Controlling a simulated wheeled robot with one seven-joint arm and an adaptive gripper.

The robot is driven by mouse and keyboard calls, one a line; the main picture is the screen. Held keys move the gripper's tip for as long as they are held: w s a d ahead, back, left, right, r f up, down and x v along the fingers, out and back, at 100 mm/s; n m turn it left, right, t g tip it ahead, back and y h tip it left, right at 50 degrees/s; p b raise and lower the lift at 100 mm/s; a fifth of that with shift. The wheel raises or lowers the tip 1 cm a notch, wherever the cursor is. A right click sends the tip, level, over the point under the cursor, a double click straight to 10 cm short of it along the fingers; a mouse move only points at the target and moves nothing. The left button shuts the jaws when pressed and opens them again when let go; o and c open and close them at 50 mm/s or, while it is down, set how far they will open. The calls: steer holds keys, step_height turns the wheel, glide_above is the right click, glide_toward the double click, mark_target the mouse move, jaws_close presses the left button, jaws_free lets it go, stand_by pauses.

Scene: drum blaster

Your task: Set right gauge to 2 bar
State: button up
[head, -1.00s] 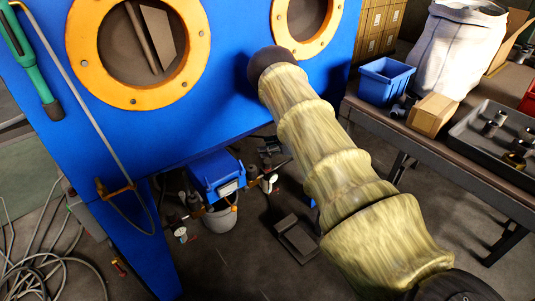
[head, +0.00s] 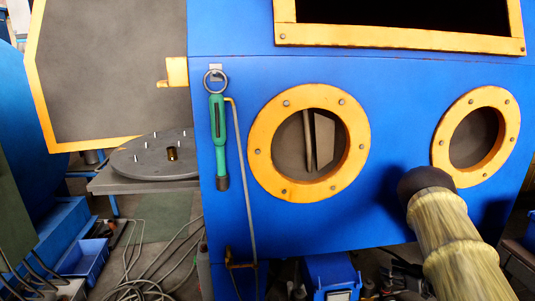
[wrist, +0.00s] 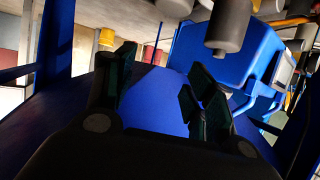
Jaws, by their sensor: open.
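My gripper (wrist: 162,75) is open and empty in the wrist view, its dark fingers spread apart. Just beyond its right finger is a blue unit (wrist: 225,50) with a pale label, and grey cylindrical parts (wrist: 231,26) hang above. In the head view, a blue unit (head: 330,272) stands low under the blue cabinet, cut by the bottom edge. I make out no gauge dial or needle in either current view, so the right gauge's reading cannot be told. My gripper does not show in the head view; only my sleeved arm does.
The blue blast cabinet (head: 300,222) has two orange-ringed ports (head: 358,135). A round turntable (head: 155,153) stands left. Cables (head: 165,270) lie on the floor at the lower left.

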mark_target(388, 298)
steer(key=s+a+f+m+g+h, duration=0.25)
steer(key=s+a+f, duration=0.4)
steer(key=s, duration=0.35)
steer(key=s+a+f+m+g+h, duration=0.1)
steer(key=s+a+f+m+h, duration=0.2)
steer(key=s+a+f, duration=0.45)
steer(key=s+a+g+b, duration=0.1)
steer(key=s+a+g, duration=0.3)
steer(key=s, duration=0.8)
steer(key=s+a+g, duration=0.2)
steer(key=s+a, duration=0.3)
steer(key=s, duration=0.6)
steer(key=s+a+g+b, duration=0.1)
steer(key=s+a+g, duration=0.3)
steer(key=s, duration=0.8)
step_height(388, 298, up, 27)
steer(key=w+t+p, duration=0.1)
steer(key=p, duration=2.6)
steer(key=shift+a+f+t+h, duration=0.2)
steer(key=shift+a+t+h, duration=0.15)
steer(key=shift+a, duration=0.1)
steer(key=shift+m, duration=0.25)
